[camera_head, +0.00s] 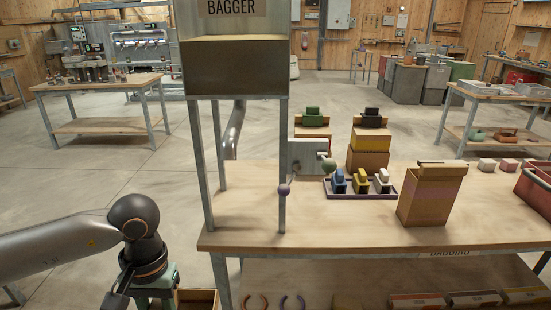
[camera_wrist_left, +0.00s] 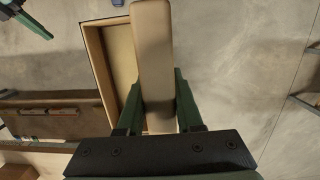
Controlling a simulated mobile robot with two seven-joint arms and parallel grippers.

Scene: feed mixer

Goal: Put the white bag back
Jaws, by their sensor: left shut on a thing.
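In the head view my left gripper is low at the left, beside the bagging table, and the held thing cannot be made out there. A dark green part at the upper left of the wrist view may be my right gripper (camera_wrist_left: 25,17); its jaw state is unclear.
The bagging table (camera_head: 300,238) carries a tray (camera_head: 360,196) of blue, yellow and white items, a brown carton (camera_head: 432,195) and a red bin (camera_head: 535,190). The bagger frame (camera_head: 236,65) stands at its left end. Open floor lies left of it.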

